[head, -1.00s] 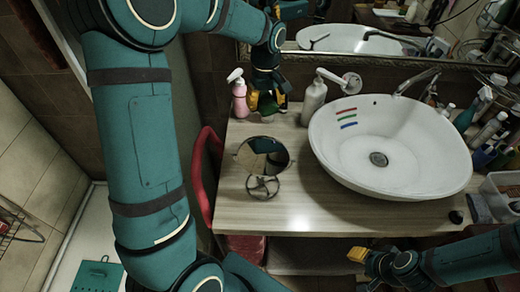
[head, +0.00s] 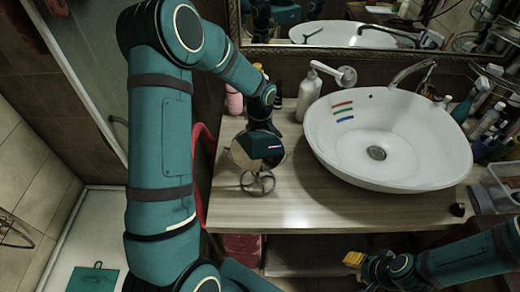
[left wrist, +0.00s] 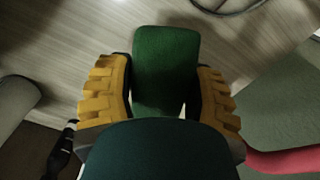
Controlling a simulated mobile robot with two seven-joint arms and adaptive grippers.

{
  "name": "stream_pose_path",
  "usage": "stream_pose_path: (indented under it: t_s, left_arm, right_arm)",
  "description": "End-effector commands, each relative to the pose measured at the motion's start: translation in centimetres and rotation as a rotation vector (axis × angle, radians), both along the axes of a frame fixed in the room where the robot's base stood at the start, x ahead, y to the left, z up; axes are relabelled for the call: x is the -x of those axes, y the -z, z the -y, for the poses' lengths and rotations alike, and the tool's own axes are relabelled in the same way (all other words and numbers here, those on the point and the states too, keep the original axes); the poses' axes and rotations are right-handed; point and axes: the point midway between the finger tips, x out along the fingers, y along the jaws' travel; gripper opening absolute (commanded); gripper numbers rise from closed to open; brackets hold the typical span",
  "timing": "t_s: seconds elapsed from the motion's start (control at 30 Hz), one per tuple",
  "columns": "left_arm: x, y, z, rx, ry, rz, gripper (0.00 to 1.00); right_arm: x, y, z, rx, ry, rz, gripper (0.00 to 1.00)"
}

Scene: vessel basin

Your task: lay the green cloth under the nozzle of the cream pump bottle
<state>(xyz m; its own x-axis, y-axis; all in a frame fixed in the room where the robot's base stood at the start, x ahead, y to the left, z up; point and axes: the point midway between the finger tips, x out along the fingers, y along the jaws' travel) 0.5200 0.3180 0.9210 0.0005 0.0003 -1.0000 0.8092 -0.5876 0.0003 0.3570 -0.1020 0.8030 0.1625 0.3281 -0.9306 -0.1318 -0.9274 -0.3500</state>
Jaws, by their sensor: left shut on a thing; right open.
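The green cloth (left wrist: 165,65) is between the yellow fingers of my left gripper (left wrist: 160,95) in the left wrist view, over the wood-grain counter. In the head view my left wrist hangs behind the round mirror; the fingers and cloth are hidden there. The cream pump bottle (head: 308,98) stands upright at the back of the counter, left of the basin. Its nozzle (head: 322,69) points right. My right gripper (head: 354,259) is open and empty, low in front of the counter.
A round mirror on a wire stand (head: 258,150) stands on the counter's left part. A pink spray bottle (head: 234,100) is partly hidden behind my left arm. The white basin (head: 430,176) fills the right. The counter in front (head: 300,205) is clear.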

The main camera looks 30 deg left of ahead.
Motion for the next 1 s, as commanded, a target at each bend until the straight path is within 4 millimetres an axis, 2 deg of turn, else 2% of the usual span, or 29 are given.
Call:
stream_pose_path:
  t_s: [0.37, 0.77, 0.8, 0.83, 0.87, 1.0]
  left_arm:
    - [0.0, 3.9, 0.0, 0.0, 0.0, -0.001, 0.26]
    - [0.0, 4.4, 0.0, -0.001, 0.0, 0.001, 0.26]
    - [0.0, 4.3, 0.0, -0.001, 0.0, 0.001, 0.72]
    - [0.0, 4.3, 0.0, -0.001, 0.0, 0.001, 0.83]
    - [0.0, 4.3, 0.0, 0.0, 0.0, 0.0, 0.85]
    - [0.0, 4.2, 0.0, 0.0, 0.0, 0.0, 0.85]
  right_arm:
    - [0.1, 0.5, 0.0, 0.0, -0.002, -0.003, 0.47]
    - [0.3, 0.9, 0.0, -0.002, -0.004, -0.006, 0.47]
    - [0.3, 0.8, 0.0, -0.002, -0.004, -0.006, 0.47]
    - [0.3, 0.7, 0.0, -0.002, -0.004, -0.006, 0.47]
    - [0.3, 0.7, 0.0, -0.002, -0.004, -0.006, 0.47]
    - [0.2, 0.7, 0.0, -0.002, -0.004, -0.006, 0.47]
